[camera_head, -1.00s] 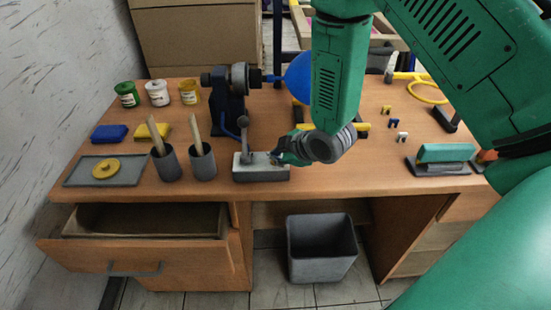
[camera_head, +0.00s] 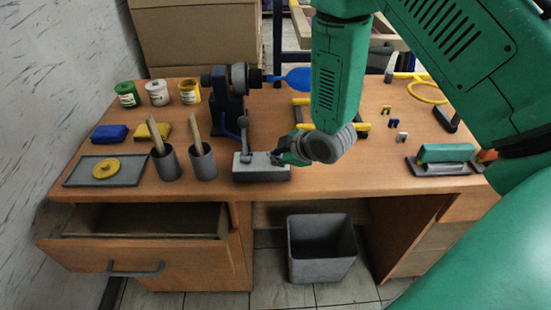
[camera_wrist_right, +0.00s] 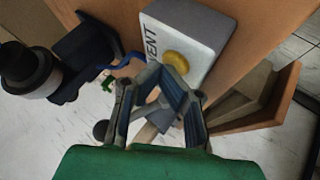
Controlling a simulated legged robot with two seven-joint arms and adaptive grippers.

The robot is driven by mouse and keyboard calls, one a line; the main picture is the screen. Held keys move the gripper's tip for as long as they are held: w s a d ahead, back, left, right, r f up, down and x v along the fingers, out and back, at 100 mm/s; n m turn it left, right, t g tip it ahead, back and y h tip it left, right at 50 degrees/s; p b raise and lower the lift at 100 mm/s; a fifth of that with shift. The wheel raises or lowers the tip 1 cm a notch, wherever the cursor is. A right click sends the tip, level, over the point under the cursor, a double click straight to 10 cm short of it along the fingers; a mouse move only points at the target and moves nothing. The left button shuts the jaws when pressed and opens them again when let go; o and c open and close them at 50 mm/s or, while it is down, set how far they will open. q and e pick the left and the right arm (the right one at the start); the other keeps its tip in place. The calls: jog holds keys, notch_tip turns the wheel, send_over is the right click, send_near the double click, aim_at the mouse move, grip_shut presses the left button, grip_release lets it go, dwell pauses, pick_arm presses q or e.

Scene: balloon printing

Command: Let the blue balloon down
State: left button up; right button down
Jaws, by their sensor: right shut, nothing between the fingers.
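The blue balloon (camera_head: 292,78) is small and narrow, on the nozzle of the dark inflating stand (camera_head: 226,103); the right arm hides its right end. A grey box (camera_head: 262,174) with a lever stands at the table's front. In the right wrist view, the box (camera_wrist_right: 200,27) carries the word VENT and a round yellow button (camera_wrist_right: 176,62). My right gripper (camera_head: 277,159) is shut and empty at the box. In the wrist view its fingertips (camera_wrist_right: 166,77) are right at the button's edge; whether they press it is hard to see. My left gripper is not in view.
Two grey cups (camera_head: 203,161) with wooden sticks stand left of the box. A grey tray (camera_head: 128,178), sponges and paint jars are further left. An open drawer (camera_head: 150,222) and a grey bin (camera_head: 320,250) are below the front edge. A green-handled tool (camera_head: 446,153) lies at right.

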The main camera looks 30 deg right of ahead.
jog(key=shift+r, duration=0.1)
dwell(0.3)
jog(key=shift+r+p, duration=0.85)
notch_tip(320, 180, up, 5)
jog(key=p, duration=0.4)
jog(key=shift+r, duration=0.1)
